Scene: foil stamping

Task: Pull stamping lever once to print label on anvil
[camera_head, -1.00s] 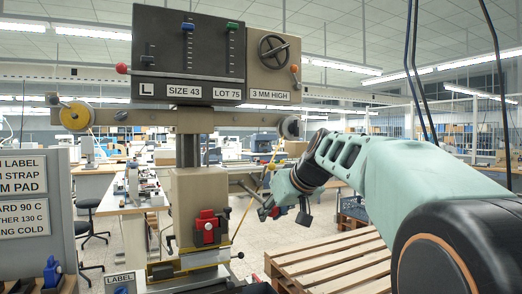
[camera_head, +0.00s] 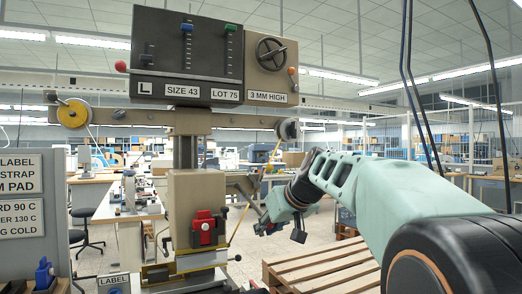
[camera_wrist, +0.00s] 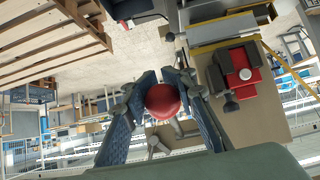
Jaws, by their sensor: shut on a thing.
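The stamping machine (camera_head: 187,52) stands left of centre in the head view, with its beige press body (camera_head: 184,196) and a red part (camera_head: 208,228) below the dark head. The anvil area at the bottom of the press has a yellow-edged plate (camera_head: 200,260); I cannot make out a label on it. My gripper (camera_head: 267,227) is right of the press, at the end of the grey stamping lever (camera_head: 247,190). In the wrist view, my gripper's blue-grey fingers (camera_wrist: 160,104) are shut on the lever's red ball knob (camera_wrist: 163,101). The knob is largely hidden in the head view.
A wooden pallet (camera_head: 322,265) lies below and right of my gripper. A grey sign panel (camera_head: 30,258) stands at the left. A spool (camera_head: 74,113) and a roller (camera_head: 287,130) sit at the ends of the crossbar. Black cables hang at the right.

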